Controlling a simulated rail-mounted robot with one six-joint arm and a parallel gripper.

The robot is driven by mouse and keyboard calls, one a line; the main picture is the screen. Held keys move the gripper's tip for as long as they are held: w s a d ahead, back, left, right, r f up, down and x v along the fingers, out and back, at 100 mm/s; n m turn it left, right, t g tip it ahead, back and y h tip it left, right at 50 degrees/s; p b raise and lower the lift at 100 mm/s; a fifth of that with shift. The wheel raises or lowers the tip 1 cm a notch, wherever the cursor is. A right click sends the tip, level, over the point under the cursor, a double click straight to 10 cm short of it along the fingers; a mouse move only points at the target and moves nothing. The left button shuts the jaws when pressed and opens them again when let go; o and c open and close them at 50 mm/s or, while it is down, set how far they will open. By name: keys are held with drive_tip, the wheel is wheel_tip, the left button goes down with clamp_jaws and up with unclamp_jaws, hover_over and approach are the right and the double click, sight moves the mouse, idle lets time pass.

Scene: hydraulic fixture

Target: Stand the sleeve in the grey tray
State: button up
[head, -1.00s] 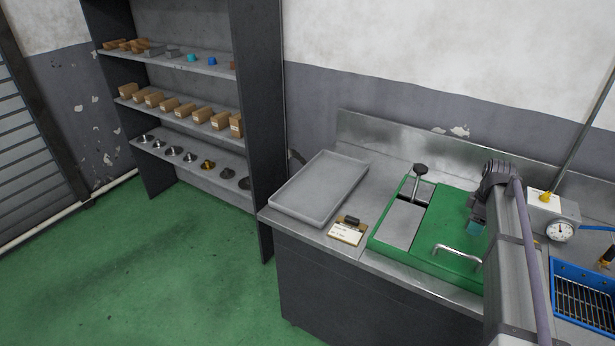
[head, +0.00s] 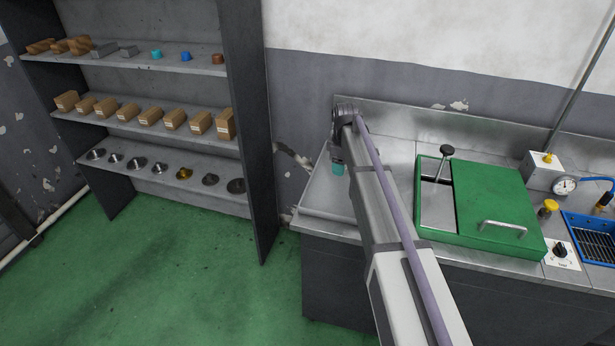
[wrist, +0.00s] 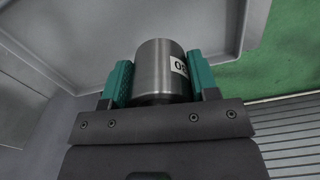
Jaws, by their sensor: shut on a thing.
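The sleeve (wrist: 158,68) is a bare-metal cylinder with a white label on its side. My gripper (wrist: 160,80) is shut on it, with one teal finger on each side. In the head view my gripper (head: 338,168) hangs over the grey tray (head: 316,205), and the sleeve cannot be made out there. The tray is shallow with a raised rim; my arm covers its right part. In the wrist view the tray (wrist: 250,22) spreads beyond the sleeve, with a rim corner to the right. How high the sleeve is above the tray floor is hard to tell.
A green fixture (head: 497,208) with a handle and a black knob stands right of the tray. A pressure gauge (head: 565,185) and a blue grated tray (head: 597,238) are farther right. A shelf (head: 160,120) with boxes and metal parts stands left of the bench.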

sight(339, 194)
drive_tip(key=shift+a, duration=0.3)
drive_tip(key=shift+m, duration=0.3)
drive_tip(key=shift+d+f+b, duration=0.2)
drive_tip(key=shift+d+b, duration=0.1)
wheel_tip(339, 194, down, 10)
drive_tip(key=b, duration=1)
drive_tip(key=shift+r, duration=0.25)
drive_tip(key=shift+f, duration=0.15)
drive_tip(key=o, duration=1.4)
